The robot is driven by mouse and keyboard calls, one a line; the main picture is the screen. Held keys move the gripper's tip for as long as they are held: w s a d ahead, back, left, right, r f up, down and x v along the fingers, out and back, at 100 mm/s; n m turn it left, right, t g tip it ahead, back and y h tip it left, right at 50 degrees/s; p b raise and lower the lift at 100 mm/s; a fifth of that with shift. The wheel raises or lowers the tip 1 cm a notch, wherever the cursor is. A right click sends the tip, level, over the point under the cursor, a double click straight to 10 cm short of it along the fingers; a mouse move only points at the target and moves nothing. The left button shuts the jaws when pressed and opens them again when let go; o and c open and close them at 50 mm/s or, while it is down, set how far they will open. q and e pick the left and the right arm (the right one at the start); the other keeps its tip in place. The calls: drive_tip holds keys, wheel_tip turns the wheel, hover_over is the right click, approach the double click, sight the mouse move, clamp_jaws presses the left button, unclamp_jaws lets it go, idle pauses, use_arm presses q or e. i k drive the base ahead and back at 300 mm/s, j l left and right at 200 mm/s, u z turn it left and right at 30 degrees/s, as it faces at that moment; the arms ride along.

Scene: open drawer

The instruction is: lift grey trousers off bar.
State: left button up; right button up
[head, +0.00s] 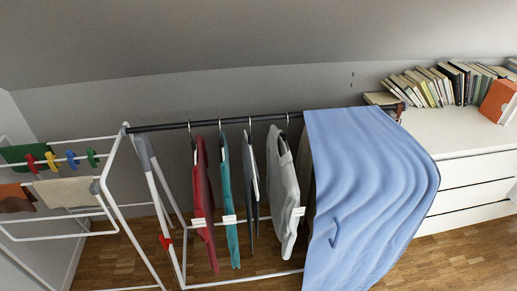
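A dark bar (165,127) runs along the top of a white-framed rack, and several garments hang from it. A light grey garment (284,195) with a white tag hangs from a hook just left of the blue cloth. A narrower dark grey garment (250,185) hangs to its left. I cannot tell whether either is the grey trousers. A large light blue cloth (365,190) lies over the right part of the bar and hides what is behind it; a thin brownish edge shows at its left side. Neither of my grippers is in the head view.
A red garment (204,200) and a teal one (229,215) hang further left. A drying rack (110,215) with cloths and coloured pegs stands at far left. A white drawer unit (465,180) with books (440,87) stands right. Wood floor shows below.

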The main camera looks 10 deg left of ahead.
sight(250, 170)
drive_tip(key=k+j, duration=0.1)
drive_tip(key=j, duration=0.2)
drive_tip(key=k+j, duration=0.15)
drive_tip(key=j, duration=0.15)
drive_tip(key=i+l+u, duration=0.45)
drive_tip(key=i+l, duration=0.65)
drive_tip(key=i+j+z, duration=0.1)
drive_tip(key=i+j, duration=0.05)
